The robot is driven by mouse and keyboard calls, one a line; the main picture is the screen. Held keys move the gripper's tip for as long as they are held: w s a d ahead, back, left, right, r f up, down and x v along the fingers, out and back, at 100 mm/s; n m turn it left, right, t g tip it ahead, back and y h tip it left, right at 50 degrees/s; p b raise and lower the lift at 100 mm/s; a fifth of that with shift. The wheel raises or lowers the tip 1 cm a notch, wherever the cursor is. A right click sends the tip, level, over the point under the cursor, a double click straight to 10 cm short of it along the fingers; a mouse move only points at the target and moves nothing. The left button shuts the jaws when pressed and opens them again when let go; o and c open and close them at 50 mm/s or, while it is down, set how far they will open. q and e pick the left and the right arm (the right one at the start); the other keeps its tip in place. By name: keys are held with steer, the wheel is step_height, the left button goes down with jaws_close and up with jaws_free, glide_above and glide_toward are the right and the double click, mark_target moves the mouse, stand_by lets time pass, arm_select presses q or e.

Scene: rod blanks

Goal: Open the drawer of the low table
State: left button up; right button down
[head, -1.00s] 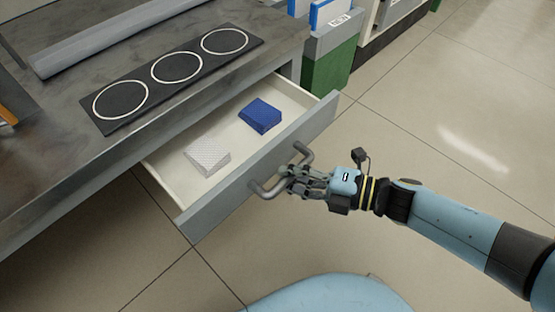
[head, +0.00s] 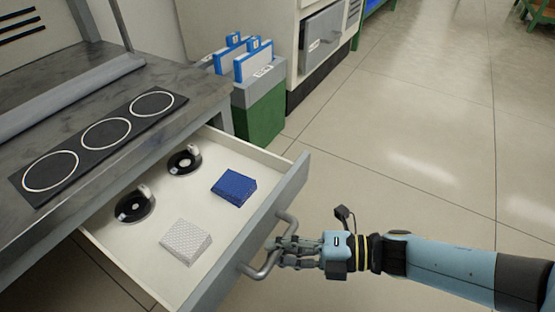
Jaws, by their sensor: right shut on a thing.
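The drawer (head: 290,196) of the low table (head: 95,78) stands well out from under the grey tabletop. Its white inside shows a blue block (head: 233,187), a white patterned block (head: 185,242) and two black discs, one farther back (head: 184,161) and one nearer (head: 134,206). The grey bar handle (head: 262,270) is on the drawer's front. My right gripper (head: 279,249) is shut on the handle, coming from the right. My left gripper is out of view.
On the tabletop lies a black strip with three white rings (head: 105,134). A green bin (head: 259,112) with blue-edged boards stands behind the drawer's far side. A pale cabinet (head: 321,38) stands farther back. The tiled floor (head: 420,150) to the right is clear.

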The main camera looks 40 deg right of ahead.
steer(key=c, duration=1.2)
jaws_free()
steer(key=shift+c, duration=0.2)
steer(key=v, duration=1.2)
steer(key=shift+r, duration=0.1)
